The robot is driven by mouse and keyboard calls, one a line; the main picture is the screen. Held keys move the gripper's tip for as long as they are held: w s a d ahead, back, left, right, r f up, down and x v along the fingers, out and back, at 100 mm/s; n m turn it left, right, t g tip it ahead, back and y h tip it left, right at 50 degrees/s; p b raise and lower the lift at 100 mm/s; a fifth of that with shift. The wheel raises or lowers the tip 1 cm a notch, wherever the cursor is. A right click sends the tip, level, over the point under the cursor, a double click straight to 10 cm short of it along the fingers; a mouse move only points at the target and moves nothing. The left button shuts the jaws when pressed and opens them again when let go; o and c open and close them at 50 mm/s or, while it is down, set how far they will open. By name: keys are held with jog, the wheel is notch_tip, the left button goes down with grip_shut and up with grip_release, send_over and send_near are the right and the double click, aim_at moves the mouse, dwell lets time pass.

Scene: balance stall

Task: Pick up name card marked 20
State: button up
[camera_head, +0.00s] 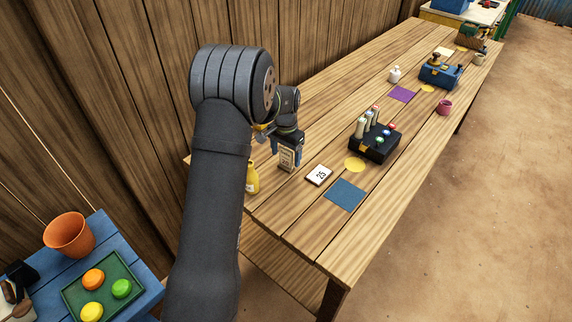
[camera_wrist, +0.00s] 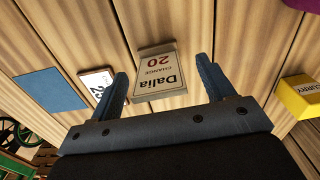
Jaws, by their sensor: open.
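The name card marked 20 (camera_wrist: 157,72) is a pale card reading "Dalia", "CHANGE" and "20", upside down in the wrist view. In the head view the card (camera_head: 287,160) stands near the table's left end, below my gripper (camera_head: 287,143). In the wrist view my gripper (camera_wrist: 161,75) is open, and the card lies between its two blue fingers with a gap to each side. Whether the fingers are down at the card's height is hard to tell. The card's lower part is partly covered in the head view.
A white card marked 25 (camera_head: 318,175) lies to the right, beside a blue mat (camera_head: 345,195). A yellow bottle (camera_head: 252,178) stands close on the left; a yellow box-like top marked curry (camera_wrist: 301,97) shows in the wrist view. A black rack (camera_head: 374,147) with bottles stands farther along the table.

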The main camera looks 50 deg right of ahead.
aim_at(286, 165)
notch_tip(286, 165, down, 3)
jog(key=shift+f, duration=0.2)
jog(key=c, duration=1.1)
jog(key=shift+o, duration=0.2)
jog(key=shift+r, duration=0.15)
